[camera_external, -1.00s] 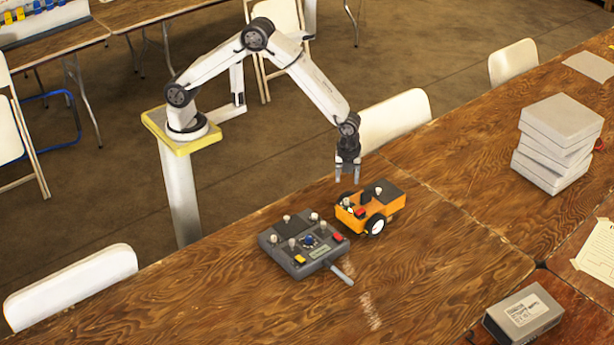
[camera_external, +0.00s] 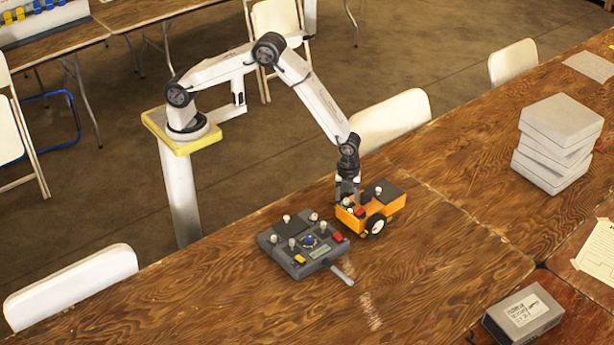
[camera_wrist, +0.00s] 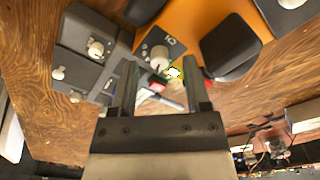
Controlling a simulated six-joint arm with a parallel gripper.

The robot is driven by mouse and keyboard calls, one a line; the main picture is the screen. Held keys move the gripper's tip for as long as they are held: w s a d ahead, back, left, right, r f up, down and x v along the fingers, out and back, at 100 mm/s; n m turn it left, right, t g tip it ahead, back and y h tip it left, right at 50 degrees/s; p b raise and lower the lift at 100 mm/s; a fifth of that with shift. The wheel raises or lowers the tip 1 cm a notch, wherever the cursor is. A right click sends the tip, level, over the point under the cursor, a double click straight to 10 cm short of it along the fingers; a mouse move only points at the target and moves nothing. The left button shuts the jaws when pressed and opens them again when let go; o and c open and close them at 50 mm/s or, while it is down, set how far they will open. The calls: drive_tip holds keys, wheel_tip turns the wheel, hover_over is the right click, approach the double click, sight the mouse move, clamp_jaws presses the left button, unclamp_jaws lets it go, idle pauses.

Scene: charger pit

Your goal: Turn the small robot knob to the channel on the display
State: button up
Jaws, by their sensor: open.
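The small orange robot (camera_external: 382,208) stands on the table with dark wheels and a black top plate. Its pale round knob (camera_wrist: 160,54) sits on a dark panel with small light markings beside it, not clearly legible. My gripper (camera_external: 347,198) is open, pointing down over the robot's left end. In the wrist view my two fingers (camera_wrist: 158,68) are spread, with the knob between and just beyond their tips; contact cannot be told. The grey control box (camera_external: 290,262) with several knobs lies to the left; a small pale panel (camera_external: 320,251) on it is unreadable.
A grey rod (camera_external: 342,275) sticks out from the control box. A stack of grey boxes (camera_external: 557,140) and a labelled box (camera_external: 522,314) stand at the right. Chairs line the table's far edge. The table front is clear.

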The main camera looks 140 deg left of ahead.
drive_tip(key=shift+f, duration=0.55)
clamp_jaws()
drive_tip(key=shift+n, duration=0.3)
drive_tip(key=n, duration=0.5)
drive_tip(key=shift+n, duration=0.4)
drive_tip(key=n, duration=0.5)
drive_tip(key=shift+n, duration=0.3)
